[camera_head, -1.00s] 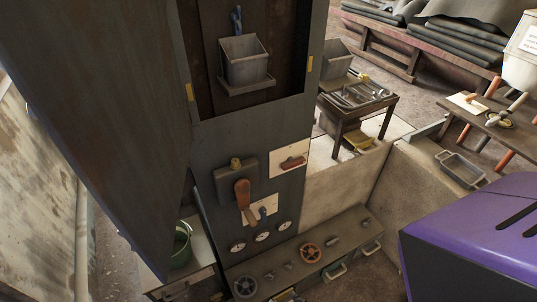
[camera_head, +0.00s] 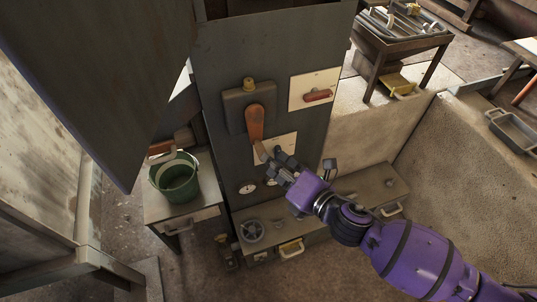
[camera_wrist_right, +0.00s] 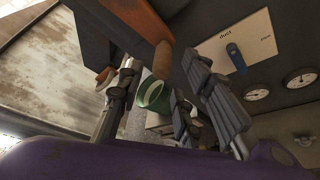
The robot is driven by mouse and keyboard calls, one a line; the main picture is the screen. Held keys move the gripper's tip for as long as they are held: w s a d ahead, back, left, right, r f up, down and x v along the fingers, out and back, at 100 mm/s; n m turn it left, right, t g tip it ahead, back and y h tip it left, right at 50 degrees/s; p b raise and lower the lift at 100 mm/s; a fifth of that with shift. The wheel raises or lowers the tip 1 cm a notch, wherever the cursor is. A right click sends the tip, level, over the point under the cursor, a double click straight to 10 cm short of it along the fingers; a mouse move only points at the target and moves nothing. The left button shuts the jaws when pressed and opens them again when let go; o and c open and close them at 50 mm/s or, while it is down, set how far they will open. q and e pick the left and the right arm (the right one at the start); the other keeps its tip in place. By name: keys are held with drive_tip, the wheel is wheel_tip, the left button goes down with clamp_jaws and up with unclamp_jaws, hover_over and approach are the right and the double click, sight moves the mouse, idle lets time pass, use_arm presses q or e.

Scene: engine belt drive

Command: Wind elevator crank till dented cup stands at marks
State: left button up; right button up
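The elevator crank (camera_head: 255,122) is an orange arm on a dark box on the grey column, hanging down with its wooden grip (camera_head: 262,152) at the lower end. My right gripper (camera_head: 277,161) is just right of and below that grip. In the right wrist view the crank (camera_wrist_right: 128,22) and its wooden grip (camera_wrist_right: 163,58) show ahead of the spread fingers of my right gripper (camera_wrist_right: 160,75). It is open and holds nothing; contact with the grip cannot be told. The elevator cup and its marks are out of view now. My left gripper is not in view.
A red handle (camera_head: 318,95) on a white plate sits right of the crank. Gauges (camera_head: 247,188) and a low bench (camera_head: 348,186) with a handwheel (camera_head: 251,230) lie below. A green bucket (camera_head: 176,182) stands on a side table. A dark panel (camera_head: 95,75) hangs at left.

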sight(261, 151)
drive_tip(key=x, duration=0.6)
drive_tip(key=shift+c, duration=0.5)
drive_tip(key=shift+r, duration=0.1)
clamp_jaws()
